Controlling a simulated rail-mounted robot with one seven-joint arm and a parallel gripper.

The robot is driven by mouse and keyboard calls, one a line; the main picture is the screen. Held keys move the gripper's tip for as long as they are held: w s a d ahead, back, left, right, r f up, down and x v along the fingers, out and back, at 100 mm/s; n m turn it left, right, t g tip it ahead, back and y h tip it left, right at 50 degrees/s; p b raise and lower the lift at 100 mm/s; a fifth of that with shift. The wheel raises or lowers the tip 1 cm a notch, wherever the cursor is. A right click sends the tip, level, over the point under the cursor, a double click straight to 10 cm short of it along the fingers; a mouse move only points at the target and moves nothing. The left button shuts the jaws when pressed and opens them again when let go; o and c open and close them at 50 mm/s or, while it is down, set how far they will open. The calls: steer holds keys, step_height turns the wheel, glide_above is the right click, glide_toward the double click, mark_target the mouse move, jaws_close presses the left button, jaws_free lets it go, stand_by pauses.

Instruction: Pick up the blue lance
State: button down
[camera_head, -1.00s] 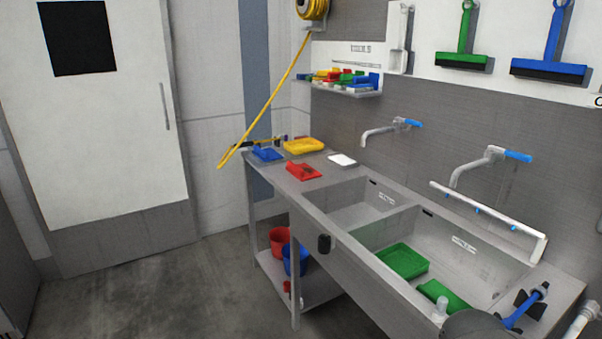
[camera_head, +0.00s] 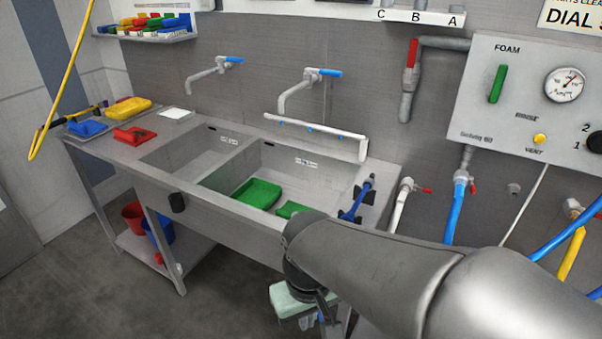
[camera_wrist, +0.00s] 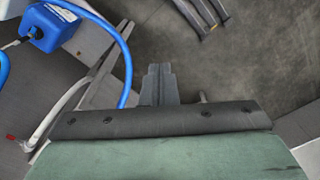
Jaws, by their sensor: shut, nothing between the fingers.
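The blue lance (camera_head: 357,203) stands tilted in a black holder at the right end of the sink bench in the head view. I cannot make it out for certain in the wrist view. My gripper (camera_wrist: 159,82) points downward, its dark fingers shut together with nothing between them. In the head view its pale green body hangs below my wrist, in front of the bench, nearer the camera and lower in the picture than the lance. Part of the bench's right front is hidden behind my arm.
Green trays (camera_head: 256,193) lie in the right basin. A white spray bar (camera_head: 315,134) runs behind it. A white pipe (camera_head: 399,204) and a blue hose (camera_head: 459,211) hang right of the lance. In the wrist view, a blue container (camera_wrist: 48,28) and hose (camera_wrist: 126,58) lie left of my gripper.

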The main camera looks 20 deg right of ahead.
stand_by(0.4)
steer(key=c, duration=1.1)
jaws_free()
